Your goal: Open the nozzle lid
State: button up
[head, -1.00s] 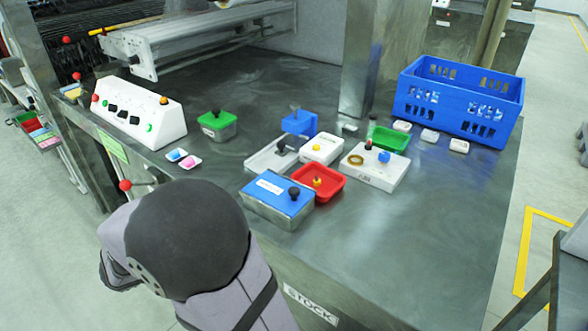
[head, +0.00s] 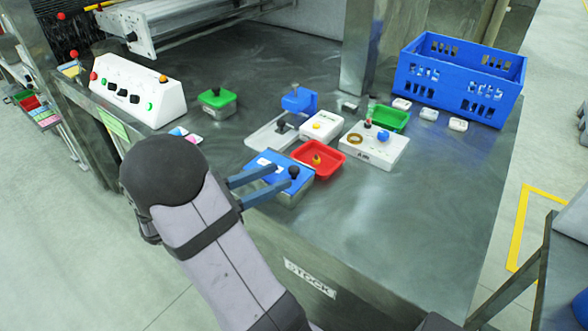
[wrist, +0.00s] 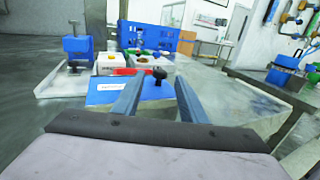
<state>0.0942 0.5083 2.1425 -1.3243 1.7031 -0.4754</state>
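A metal box with a blue lid (head: 262,162) stands near the front of the table. The lid carries a black knob (head: 294,172) and a white label too small to read, so I cannot tell if it is the nozzle lid. The lid looks closed. My gripper (head: 287,175) is open, its two blue-grey fingers reaching over the lid towards the knob. In the wrist view the knob (wrist: 159,73) shows between and just beyond the fingertips, with a gap on each side. The blue lid (wrist: 105,91) lies below the fingers.
A red tray (head: 330,163) with a yellow knob sits close behind the box. White boxes (head: 376,150), a green-lidded box (head: 217,96), a control panel (head: 140,95) and a blue crate (head: 458,80) stand farther off.

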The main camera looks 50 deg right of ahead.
aim_at(289, 171)
jog(key=shift+p+x, duration=0.3)
jog(key=shift+x, duration=2.75)
